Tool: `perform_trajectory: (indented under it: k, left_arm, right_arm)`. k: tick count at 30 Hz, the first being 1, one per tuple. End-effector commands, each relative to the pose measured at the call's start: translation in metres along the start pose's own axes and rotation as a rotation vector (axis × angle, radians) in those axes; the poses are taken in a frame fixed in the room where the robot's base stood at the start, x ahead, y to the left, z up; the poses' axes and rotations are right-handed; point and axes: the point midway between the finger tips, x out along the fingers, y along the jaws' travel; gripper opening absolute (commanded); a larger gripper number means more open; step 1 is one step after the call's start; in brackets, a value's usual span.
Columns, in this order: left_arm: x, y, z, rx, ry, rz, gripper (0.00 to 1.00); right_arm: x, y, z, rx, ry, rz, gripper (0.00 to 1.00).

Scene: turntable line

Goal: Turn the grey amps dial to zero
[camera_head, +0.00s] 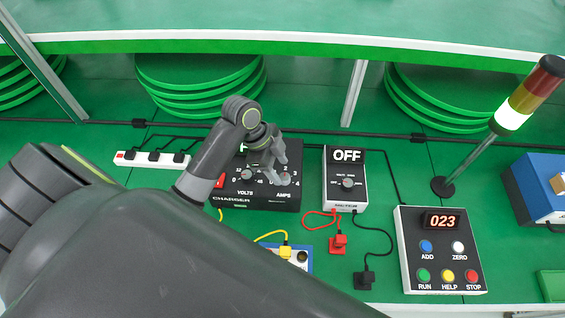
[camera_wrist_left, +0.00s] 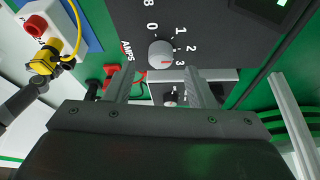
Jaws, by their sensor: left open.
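The black charger (camera_head: 262,203) stands on the green bench, with a volts dial (camera_head: 247,175) on its left and an amps dial (camera_head: 285,179) on its right. The wrist view shows the round grey amps dial (camera_wrist_left: 160,52) closely; its red mark points near the 3, and the 0 is printed on the panel farther round. My left gripper (camera_head: 276,166) is over the amps side of the charger and partly covers that dial. In the wrist view the left gripper (camera_wrist_left: 157,78) is open, the dial showing between and beyond its fingertips. I cannot tell contact.
A meter reading OFF (camera_head: 345,196) stands close right of the charger, with red and black leads. Beyond it are a button box (camera_head: 441,280) showing 023 and a lamp pole (camera_head: 467,163). A shelf edge (camera_head: 300,47) runs above. A power strip (camera_head: 152,158) lies left.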

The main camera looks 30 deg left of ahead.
Motion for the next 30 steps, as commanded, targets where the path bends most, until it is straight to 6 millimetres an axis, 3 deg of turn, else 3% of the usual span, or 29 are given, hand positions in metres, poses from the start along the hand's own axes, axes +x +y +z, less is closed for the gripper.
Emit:
perform_trajectory:
  k: [7, 18, 28, 30]
  left_arm:
    - [0.029, 0.000, 0.000, -0.001, 0.001, 0.001, 0.50]
    - [0.033, 0.000, 0.000, 0.001, 0.000, 0.000, 0.48]
    - [0.033, 0.000, 0.000, 0.001, 0.000, -0.001, 0.05]
    - [0.033, 0.000, 0.000, 0.000, 0.000, -0.001, 0.05]
  right_arm:
    - [-0.002, -0.004, 0.001, 0.002, -0.002, -0.005, 0.36]
    - [-0.002, -0.004, 0.004, 0.003, -0.006, -0.005, 0.36]
    - [-0.002, -0.002, 0.004, 0.002, -0.007, -0.002, 0.36]
    - [-0.002, -0.001, 0.004, 0.001, -0.007, -0.001, 0.36]
